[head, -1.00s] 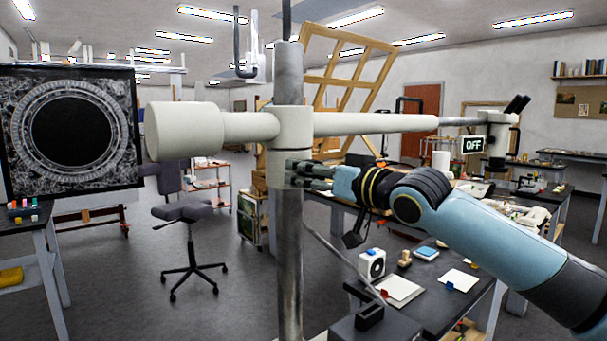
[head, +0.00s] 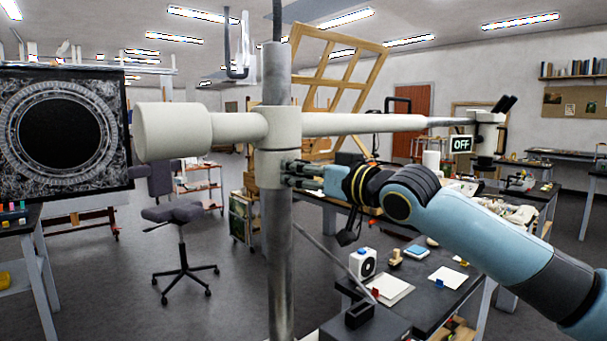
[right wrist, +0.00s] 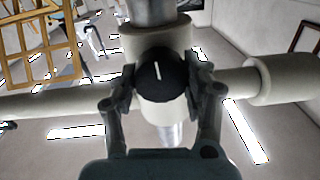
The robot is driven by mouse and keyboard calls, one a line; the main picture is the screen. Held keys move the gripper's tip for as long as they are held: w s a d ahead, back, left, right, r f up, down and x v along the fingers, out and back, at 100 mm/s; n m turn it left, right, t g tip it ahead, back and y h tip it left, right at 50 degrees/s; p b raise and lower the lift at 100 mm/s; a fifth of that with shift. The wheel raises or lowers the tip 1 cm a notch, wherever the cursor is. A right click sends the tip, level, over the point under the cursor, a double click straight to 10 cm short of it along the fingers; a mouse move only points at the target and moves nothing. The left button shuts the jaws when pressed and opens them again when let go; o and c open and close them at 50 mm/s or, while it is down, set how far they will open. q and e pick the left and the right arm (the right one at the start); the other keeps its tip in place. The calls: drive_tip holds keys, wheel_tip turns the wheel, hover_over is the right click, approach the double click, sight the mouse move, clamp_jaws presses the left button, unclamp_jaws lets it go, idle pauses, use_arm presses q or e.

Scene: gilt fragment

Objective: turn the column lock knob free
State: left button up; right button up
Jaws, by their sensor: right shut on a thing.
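The column lock knob (right wrist: 162,76) is round and black with a white mark, which is near upright and slightly tilted in the right wrist view. It sits on the pale collar (head: 279,145) that joins the column to the horizontal arm. My right gripper (right wrist: 161,88) is shut on the knob, with one dark finger against each side. In the head view my right gripper (head: 290,172) reaches the collar from the right, and the knob is hidden behind its fingers. My left gripper is not in view.
The grey column (head: 280,250) stands upright in front of me. The pale horizontal arm (head: 365,123) carries a microscope head with an OFF display (head: 461,144) at right. A dark worktable (head: 425,295) stands below my right arm.

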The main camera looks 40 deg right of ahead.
drive_tip(key=shift+f+n, duration=0.1)
drive_tip(key=shift+n, duration=0.6)
drive_tip(key=shift+n+b, duration=0.35)
drive_tip(key=shift+n, duration=0.05)
drive_tip(key=n+b, duration=0.1)
drive_tip(key=n, duration=0.2)
drive_tip(key=shift+n, duration=0.3)
drive_tip(key=n, duration=0.3)
drive_tip(key=shift+a+b, duration=0.1)
drive_tip(key=shift+b, duration=0.25)
drive_tip(key=n, duration=0.5)
drive_tip(key=shift+f+n+h+b, duration=0.1)
drive_tip(key=shift+n+h+b, duration=0.2)
drive_tip(key=shift+b, duration=0.1)
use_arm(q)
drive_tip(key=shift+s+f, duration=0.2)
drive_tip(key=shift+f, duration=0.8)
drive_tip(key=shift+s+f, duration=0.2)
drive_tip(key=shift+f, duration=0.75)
use_arm(e)
drive_tip(key=shift+f+n, duration=0.1)
drive_tip(key=shift+n, duration=2.3)
use_arm(q)
drive_tip(key=shift+b, duration=0.3)
use_arm(e)
drive_tip(key=o, duration=1.2)
drive_tip(key=shift+a, duration=0.1)
drive_tip(key=shift+c, duration=0.2)
